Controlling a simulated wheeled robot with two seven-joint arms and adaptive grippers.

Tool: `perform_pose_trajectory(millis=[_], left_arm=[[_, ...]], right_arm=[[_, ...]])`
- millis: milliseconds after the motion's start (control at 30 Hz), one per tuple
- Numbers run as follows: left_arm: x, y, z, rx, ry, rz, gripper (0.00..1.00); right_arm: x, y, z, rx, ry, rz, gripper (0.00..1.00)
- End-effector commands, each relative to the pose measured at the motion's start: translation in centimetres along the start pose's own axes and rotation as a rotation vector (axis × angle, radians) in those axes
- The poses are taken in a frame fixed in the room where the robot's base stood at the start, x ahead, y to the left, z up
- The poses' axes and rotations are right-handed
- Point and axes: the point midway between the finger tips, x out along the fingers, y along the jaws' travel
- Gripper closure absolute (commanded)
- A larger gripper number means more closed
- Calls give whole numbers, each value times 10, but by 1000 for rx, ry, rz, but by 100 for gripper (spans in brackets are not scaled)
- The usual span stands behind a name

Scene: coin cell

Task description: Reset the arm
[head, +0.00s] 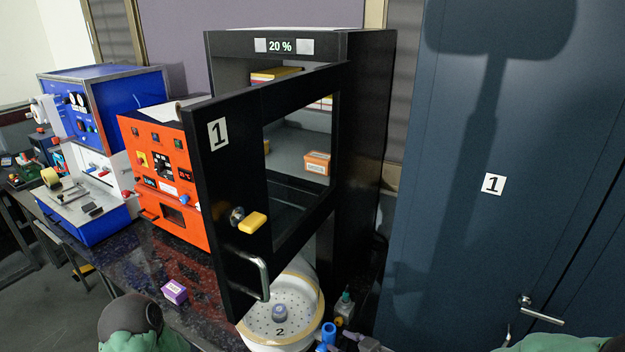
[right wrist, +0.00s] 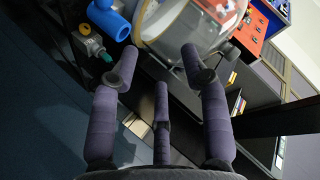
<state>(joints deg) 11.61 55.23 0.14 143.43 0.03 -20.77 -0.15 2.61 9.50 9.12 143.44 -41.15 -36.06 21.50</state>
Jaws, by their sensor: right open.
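My right gripper (right wrist: 160,65) shows in the right wrist view with its purple-grey fingers spread and nothing between them. Beyond its fingertips is a round clear-walled vessel with a cream rim (right wrist: 150,42). In the head view, green and dark parts of my arms show at the bottom left and bottom right edges. Neither gripper can be made out there, and my left gripper is outside the frames.
A black cabinet (head: 358,130) reading 20 % has its door (head: 228,190) swung open over the bench. A round perforated vessel (head: 255,322) marked 2 stands below it. An orange machine (head: 150,132), blue machine (head: 120,95) and purple box (head: 174,291) are left. Blue doors (head: 450,200) stand right.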

Motion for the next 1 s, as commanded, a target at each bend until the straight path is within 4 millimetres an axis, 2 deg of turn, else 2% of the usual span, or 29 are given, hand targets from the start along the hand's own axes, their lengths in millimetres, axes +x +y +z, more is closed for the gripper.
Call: perform_pose_trajectory(millis=[33,167,300,433,600,700,800,900,1000], left_arm=[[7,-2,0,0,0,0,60],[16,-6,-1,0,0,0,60],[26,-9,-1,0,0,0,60],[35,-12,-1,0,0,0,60],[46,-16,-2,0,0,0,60],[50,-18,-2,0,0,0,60],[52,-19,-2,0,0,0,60],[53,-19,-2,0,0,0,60],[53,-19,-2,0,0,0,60]], right_arm=[[13,15,28,41,-54,29,54],[34,46,88,134,-175,106,54],[49,71,159,233,-318,182,54],[54,87,228,322,-458,244,54],[52,94,312,429,-635,307,54],[47,94,348,476,-715,331,54],[43,92,370,506,-765,345,54],[40,90,380,521,-791,352,54],[40,90,383,524,-798,354,54]])
